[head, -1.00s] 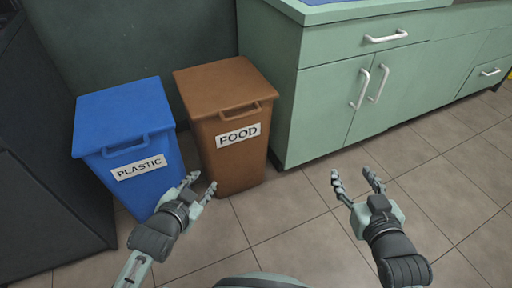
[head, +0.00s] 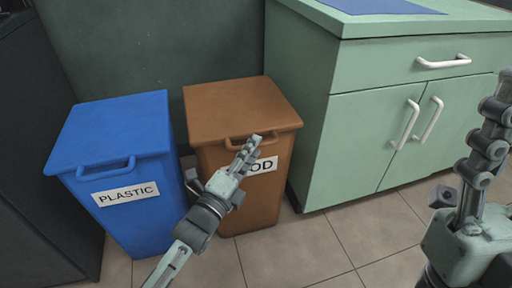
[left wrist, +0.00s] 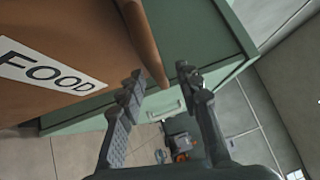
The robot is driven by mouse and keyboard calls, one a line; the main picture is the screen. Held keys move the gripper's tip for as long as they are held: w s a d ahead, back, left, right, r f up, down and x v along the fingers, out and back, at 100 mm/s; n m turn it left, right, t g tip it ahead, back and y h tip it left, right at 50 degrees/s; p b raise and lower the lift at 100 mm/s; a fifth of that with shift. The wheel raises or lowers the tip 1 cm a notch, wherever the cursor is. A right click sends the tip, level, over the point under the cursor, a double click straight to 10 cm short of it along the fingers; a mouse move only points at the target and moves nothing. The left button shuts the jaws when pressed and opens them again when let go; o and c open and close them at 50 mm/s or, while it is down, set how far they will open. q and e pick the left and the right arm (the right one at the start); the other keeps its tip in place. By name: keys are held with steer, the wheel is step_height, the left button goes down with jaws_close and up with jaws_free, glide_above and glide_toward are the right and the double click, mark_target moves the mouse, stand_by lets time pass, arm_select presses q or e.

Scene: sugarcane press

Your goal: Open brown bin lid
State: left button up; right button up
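The brown bin (head: 265,200) stands against the cabinet's left side with its lid (head: 240,103) closed. Its front handle (head: 235,143) is partly behind my left gripper (head: 222,158), which also covers part of the FOOD label (head: 268,164). My left gripper is open and empty, in front of the bin just below the lid's front edge. In the left wrist view, the brown bin (left wrist: 75,30) with its FOOD label fills the upper left, and the open fingers (left wrist: 160,78) point toward its edge. My right gripper (head: 466,150) is open and empty at the right.
A blue bin (head: 140,220) labelled PLASTIC stands close to the left of the brown bin, its lid closed. A green cabinet (head: 365,120) with white handles stands to the right. A dark unit (head: 45,210) is at far left. Tiled floor (head: 300,245) in front is free.

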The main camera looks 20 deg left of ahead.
arm_select(q)
steer(key=shift+x, duration=1.15)
steer(key=shift+c, duration=0.2)
jaws_close()
